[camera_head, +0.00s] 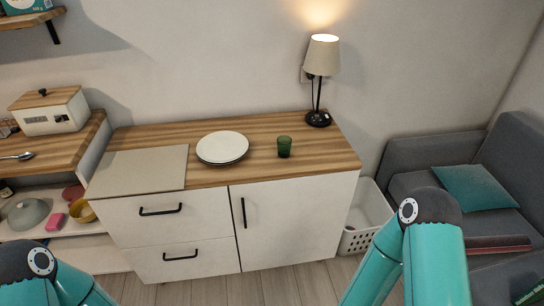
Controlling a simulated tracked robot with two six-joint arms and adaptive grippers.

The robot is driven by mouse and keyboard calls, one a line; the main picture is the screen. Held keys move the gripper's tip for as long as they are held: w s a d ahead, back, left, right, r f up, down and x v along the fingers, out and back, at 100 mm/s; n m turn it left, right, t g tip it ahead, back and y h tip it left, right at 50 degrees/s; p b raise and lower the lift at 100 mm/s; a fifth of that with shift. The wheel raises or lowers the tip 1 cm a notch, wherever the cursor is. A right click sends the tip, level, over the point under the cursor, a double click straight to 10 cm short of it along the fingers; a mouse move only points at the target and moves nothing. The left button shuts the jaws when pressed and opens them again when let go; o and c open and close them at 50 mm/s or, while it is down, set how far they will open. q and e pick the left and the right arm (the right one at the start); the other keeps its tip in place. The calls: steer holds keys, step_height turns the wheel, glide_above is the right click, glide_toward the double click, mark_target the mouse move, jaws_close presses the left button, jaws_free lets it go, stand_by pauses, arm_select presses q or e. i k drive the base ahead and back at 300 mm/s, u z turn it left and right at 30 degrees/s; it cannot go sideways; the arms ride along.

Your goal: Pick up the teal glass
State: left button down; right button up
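A small dark green-teal glass (284,147) stands upright on the wooden top of a white cabinet, to the right of a stack of white plates (222,147). My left arm shows only as a teal link at the bottom left. My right arm shows as teal links at the bottom right. Neither gripper is in the picture, and nothing of mine touches the glass.
A lit lamp (321,72) stands behind and right of the glass. A grey mat (138,169) covers the left of the cabinet top (262,177). A white basket (365,216) and a grey sofa (433,151) are to the right. Wooden floor lies in front.

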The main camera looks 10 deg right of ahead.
mark_target(283, 142)
steer(key=z, duration=0.15)
steer(key=i, duration=0.85)
